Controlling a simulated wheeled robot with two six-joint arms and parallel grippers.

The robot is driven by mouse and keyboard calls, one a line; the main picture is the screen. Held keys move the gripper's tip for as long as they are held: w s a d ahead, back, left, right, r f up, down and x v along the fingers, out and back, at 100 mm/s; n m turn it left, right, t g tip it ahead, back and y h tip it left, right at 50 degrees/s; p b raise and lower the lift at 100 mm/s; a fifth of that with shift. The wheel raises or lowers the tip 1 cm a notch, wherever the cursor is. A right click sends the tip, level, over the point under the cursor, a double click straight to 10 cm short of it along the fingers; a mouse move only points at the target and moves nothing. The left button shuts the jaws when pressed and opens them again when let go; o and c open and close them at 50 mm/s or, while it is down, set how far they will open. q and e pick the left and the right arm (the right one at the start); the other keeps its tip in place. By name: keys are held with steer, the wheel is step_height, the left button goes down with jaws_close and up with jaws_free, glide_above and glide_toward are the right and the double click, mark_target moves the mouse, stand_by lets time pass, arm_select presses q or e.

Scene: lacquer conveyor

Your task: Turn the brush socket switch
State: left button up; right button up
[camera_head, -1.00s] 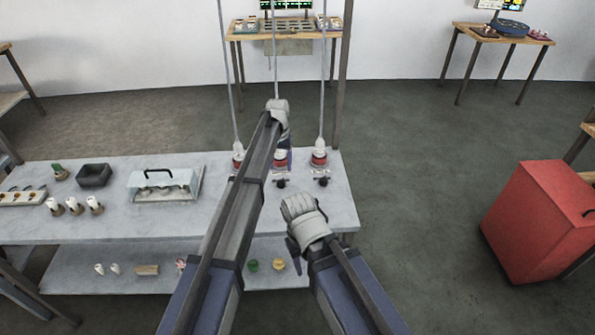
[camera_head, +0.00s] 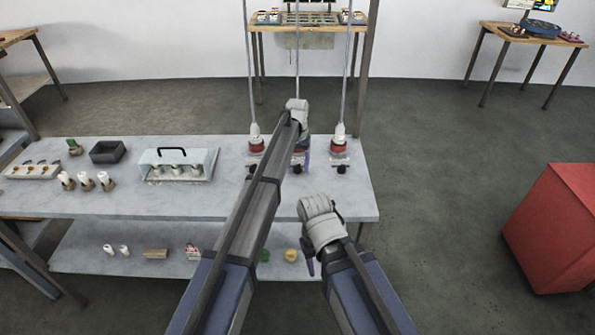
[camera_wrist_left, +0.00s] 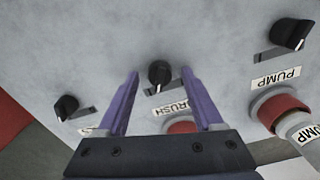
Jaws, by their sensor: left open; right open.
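The brush socket's red ring (camera_wrist_left: 182,127) is partly hidden by my gripper. My left gripper (camera_wrist_left: 160,76) is open, its purple fingertips to either side of the knob in the left wrist view. I cannot tell whether they touch it. In the head view, my left gripper (camera_head: 303,158) is over the middle station, largely hidden by its own hand. My right gripper (camera_head: 309,262) hangs empty in front of the table edge.
The pump knob (camera_wrist_left: 290,33) and pump socket (camera_wrist_left: 280,107) are right of my left gripper in the wrist view; another knob (camera_wrist_left: 66,105) is left. A clear-covered box (camera_head: 180,163) and a dark tray (camera_head: 108,151) stand further left on the table (camera_head: 120,200).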

arm_select(q)
steer(key=shift+f, duration=0.15)
jaws_close()
stand_by(0.5)
